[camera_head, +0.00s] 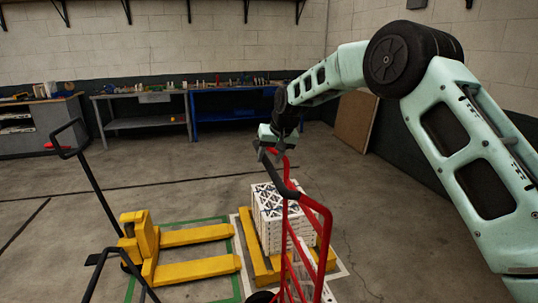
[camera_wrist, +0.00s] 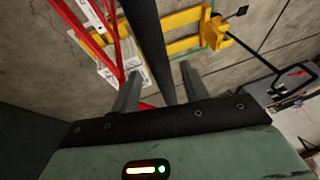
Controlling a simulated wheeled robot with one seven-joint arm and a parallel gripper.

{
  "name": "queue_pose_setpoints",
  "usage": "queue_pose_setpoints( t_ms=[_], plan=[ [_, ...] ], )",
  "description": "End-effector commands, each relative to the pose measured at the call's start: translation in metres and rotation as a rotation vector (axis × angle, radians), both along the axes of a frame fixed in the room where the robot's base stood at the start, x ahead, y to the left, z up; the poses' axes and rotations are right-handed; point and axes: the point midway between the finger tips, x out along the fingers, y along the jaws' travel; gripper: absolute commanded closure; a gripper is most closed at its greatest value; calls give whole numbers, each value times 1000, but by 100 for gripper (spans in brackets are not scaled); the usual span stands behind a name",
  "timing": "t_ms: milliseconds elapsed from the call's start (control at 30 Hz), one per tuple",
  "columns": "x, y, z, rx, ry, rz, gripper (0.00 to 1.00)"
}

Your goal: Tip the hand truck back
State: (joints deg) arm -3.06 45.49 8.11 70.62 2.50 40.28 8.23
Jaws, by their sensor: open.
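The hand truck (camera_head: 318,208) has a red tube frame and a black top handle, and stands in front of the boxes in the head view. Its red frame also shows at the upper left of the wrist view (camera_wrist: 88,27). My gripper (camera_head: 268,152) is at the upper end of the black handle. In the wrist view my gripper (camera_wrist: 160,72) is open, with the black handle bar (camera_wrist: 150,40) running between its fingers. A gap shows on each side of the bar; contact cannot be told. White boxed filters (camera_head: 268,205) stand stacked behind the hand truck.
A yellow pallet jack (camera_head: 150,245) with a black handle (camera_head: 90,180) stands to the left on a green-marked floor area. Workbenches (camera_head: 140,122) line the back wall. The floor behind is clear.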

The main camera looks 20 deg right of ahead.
Motion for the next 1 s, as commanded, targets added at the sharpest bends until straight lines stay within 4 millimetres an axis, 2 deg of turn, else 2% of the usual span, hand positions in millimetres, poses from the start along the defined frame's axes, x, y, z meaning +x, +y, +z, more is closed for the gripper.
queue_pose_setpoints(
  t_ms=[167, 433, 467, 600, 800, 867, 1000],
  plan=[
    [4, 2, -10, 0, 0, 0, 55],
    [5, 2, -11, 0, -1, 0, 55],
    [5, 2, -11, 0, -1, 0, 61],
    [5, 2, -11, 0, -1, 0, 100],
    [5, 8, -11, -4, 0, 3, 100],
    [5, 18, -12, -10, 3, 5, 100],
    [7, 56, -14, -41, 8, 9, 100]
  ],
)
